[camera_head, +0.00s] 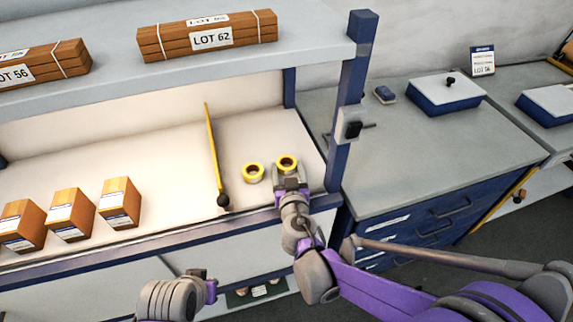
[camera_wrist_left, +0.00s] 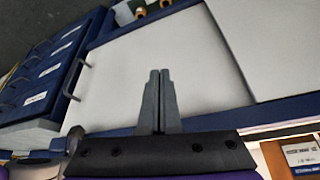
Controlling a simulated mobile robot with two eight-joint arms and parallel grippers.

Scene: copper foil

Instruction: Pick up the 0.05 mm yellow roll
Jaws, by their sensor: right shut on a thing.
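I cannot tell if this roll is clear of the bench. No thickness marking is readable on either roll. My left gripper (camera_head: 211,289) is low in front of the bench, away from the rolls. In the left wrist view its fingers (camera_wrist_left: 160,75) are together and empty.
A yellow rod with a dark knob (camera_head: 213,155) lies left of the rolls. Several labelled boxes (camera_head: 71,214) stand at the left. The shelf (camera_head: 240,50) with bundles and its blue post (camera_head: 352,100) are close to my right arm.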

